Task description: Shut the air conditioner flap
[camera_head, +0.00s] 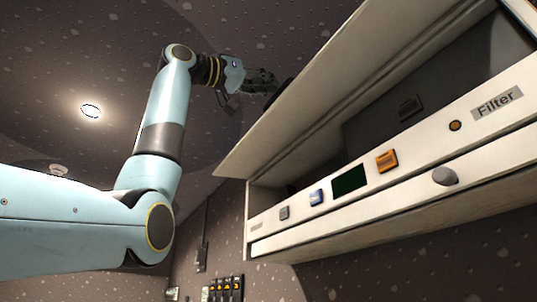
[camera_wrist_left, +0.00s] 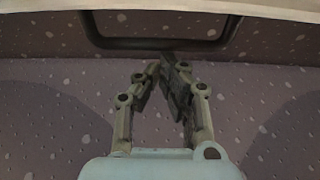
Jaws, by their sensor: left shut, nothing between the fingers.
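The white air conditioner flap (camera_head: 325,95) is raised open, sloping up and to the right above the unit's front in the head view. Its pale edge crosses the top of the left wrist view (camera_wrist_left: 215,8). A dark bar handle (camera_wrist_left: 110,42) hangs from that edge; in the head view it is mostly hidden behind the flap. My left gripper (camera_head: 273,86) is at the flap's outer side, near the handle. In the left wrist view its fingers (camera_wrist_left: 168,62) are shut and empty, their tips just below the bar. I cannot tell whether they touch it. My right gripper is out of view.
The air conditioner body (camera_head: 400,204) has several buttons, a dark display (camera_head: 349,180), a knob (camera_head: 445,176) and a Filter label (camera_head: 498,103). Its dark interior shows under the flap. Switches (camera_head: 226,289) sit on the wall below. A round ceiling light (camera_head: 90,111) is at left.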

